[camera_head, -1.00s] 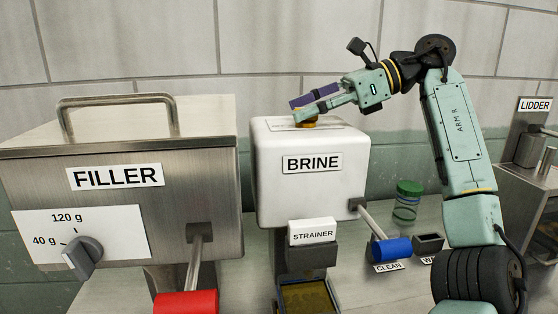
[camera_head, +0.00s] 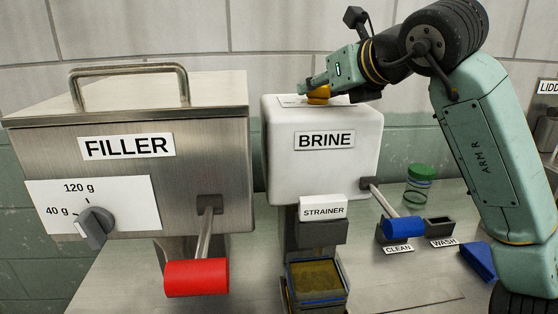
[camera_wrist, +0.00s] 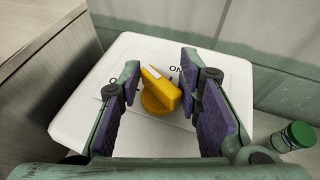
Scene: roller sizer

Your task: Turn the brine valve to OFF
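The brine valve is a yellow knob (camera_head: 318,95) on top of the white BRINE tank (camera_head: 320,172). In the wrist view the knob (camera_wrist: 160,97) lies between the two purple-padded fingers of my gripper (camera_wrist: 160,60). The fingers are apart, with visible gaps beside the knob. A white pointer line runs along its ridge towards the top of the picture, just left of a partly visible ON mark (camera_wrist: 175,69). Lettering by the left finger is mostly hidden. In the head view my gripper (camera_head: 306,86) is at the knob; contact cannot be told.
The steel FILLER (camera_head: 125,180) stands left, with a raised top handle (camera_head: 130,68) and red lever (camera_head: 197,278). The blue-handled lever (camera_head: 403,227), green-lidded jar (camera_head: 418,186) and a blue wedge-shaped object (camera_head: 479,260) are right. The tiled wall is behind the tank.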

